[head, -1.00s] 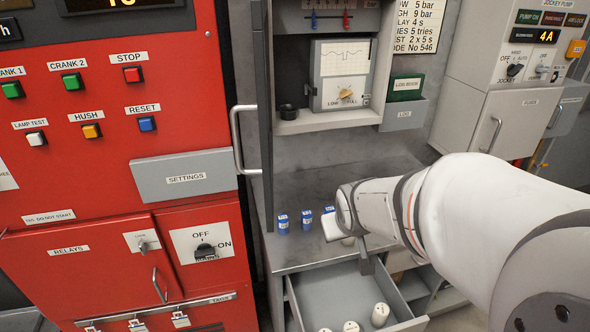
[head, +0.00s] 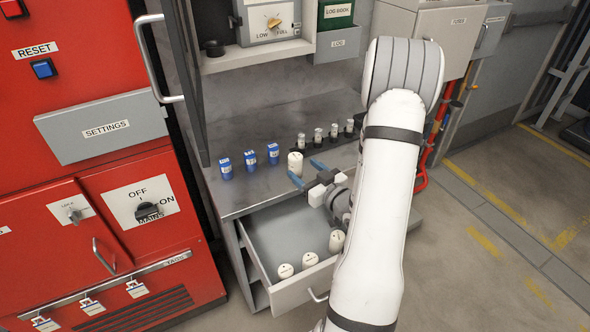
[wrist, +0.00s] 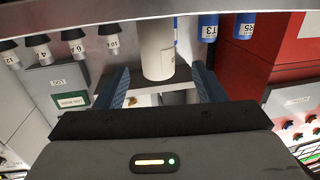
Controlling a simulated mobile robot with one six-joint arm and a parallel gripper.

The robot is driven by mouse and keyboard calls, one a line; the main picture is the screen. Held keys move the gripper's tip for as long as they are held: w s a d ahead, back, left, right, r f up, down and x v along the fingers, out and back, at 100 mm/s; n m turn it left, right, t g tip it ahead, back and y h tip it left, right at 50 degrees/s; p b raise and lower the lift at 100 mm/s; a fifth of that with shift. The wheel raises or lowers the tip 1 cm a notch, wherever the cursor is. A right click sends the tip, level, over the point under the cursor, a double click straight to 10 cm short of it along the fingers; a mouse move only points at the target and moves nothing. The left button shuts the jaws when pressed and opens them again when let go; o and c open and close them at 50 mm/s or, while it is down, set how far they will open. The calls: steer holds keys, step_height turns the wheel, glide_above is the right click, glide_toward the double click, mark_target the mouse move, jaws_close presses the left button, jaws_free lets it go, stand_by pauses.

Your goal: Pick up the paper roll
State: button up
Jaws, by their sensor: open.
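A white paper roll (head: 295,163) stands upright on the grey bench top, near its front edge. My gripper (head: 306,171) is open in front of the roll, its two blue fingers pointing at it. In the wrist view the roll (wrist: 157,45) shows between the fingers of my gripper (wrist: 160,72), with room on both sides. I cannot tell how far the fingertips reach along it. Several more white rolls stand in the open drawer (head: 282,232) below, one of them here (head: 310,260).
Blue labelled cylinders (head: 249,161) stand left of the roll, and small dark-based, white-topped items (head: 318,136) stand behind it to the right. The recorder cabinet (head: 258,50) is above the bench. A red panel (head: 110,170) is at left.

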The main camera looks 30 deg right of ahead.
mark_target(291, 156)
steer(key=shift+s+f, duration=0.1)
steer(key=shift+s, duration=0.05)
steer(key=shift+w+t, duration=0.2)
steer(key=shift+t, duration=0.1)
steer(key=w, duration=0.2)
steer(key=w+p, duration=0.1)
steer(key=w, duration=0.1)
steer(key=w+a, duration=0.1)
steer(key=w, duration=0.2)
steer(key=shift+w+a+r+p, duration=0.1)
steer(key=shift+r+p, duration=0.1)
steer(key=shift+p, duration=0.15)
steer(key=c, duration=1.2)
steer(key=shift+o, duration=0.2)
steer(key=shift+r, duration=0.15)
step_height(291, 156, up, 10)
steer(key=shift+f, duration=0.15)
